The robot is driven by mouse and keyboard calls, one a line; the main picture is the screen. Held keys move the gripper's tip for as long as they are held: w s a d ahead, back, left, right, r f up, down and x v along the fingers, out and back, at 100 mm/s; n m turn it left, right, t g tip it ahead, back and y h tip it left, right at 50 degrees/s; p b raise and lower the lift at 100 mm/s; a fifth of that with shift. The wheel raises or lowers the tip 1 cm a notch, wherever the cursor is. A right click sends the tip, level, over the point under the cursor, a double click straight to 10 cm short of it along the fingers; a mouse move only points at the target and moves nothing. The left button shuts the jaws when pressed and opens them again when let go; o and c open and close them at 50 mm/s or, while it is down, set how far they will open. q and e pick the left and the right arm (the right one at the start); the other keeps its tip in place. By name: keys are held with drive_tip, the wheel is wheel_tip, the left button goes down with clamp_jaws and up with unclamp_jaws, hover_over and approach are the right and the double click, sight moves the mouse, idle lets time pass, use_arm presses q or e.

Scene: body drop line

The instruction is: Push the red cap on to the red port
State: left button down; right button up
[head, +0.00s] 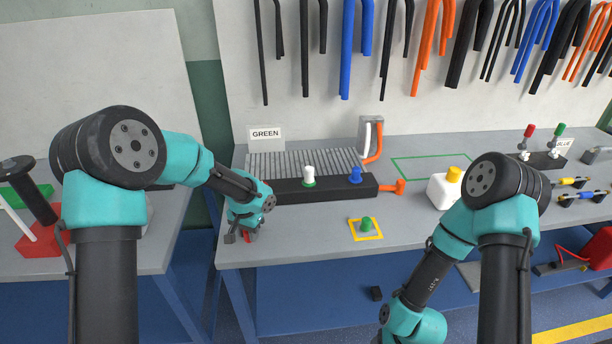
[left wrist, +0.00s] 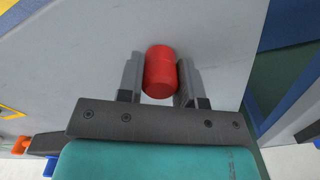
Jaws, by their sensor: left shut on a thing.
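My left gripper (head: 241,237) is at the front left corner of the bench, shut on the red cap (left wrist: 160,72). In the left wrist view the cap is a red cylinder between the two fingers. In the head view only a sliver of red shows beside the fingers. I cannot tell whether the cap touches the bench top. The black port block (head: 325,188) lies behind and to the right of the gripper. It bears a white port with a green ring (head: 309,176) and a blue cap (head: 355,175). No red port shows; my left arm hides the block's left end. My right gripper is out of view.
A green cap (head: 366,223) stands in a yellow-framed square (head: 379,232). An orange fitting (head: 399,187) sticks out at the block's right end. A white bottle with a yellow lid (head: 440,189) stands further right. A GREEN sign (head: 265,133) and a ribbed grey panel (head: 290,163) are behind.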

use_arm(q)
drive_tip(key=shift+r, duration=3.5)
drive_tip(key=shift+w, duration=0.15)
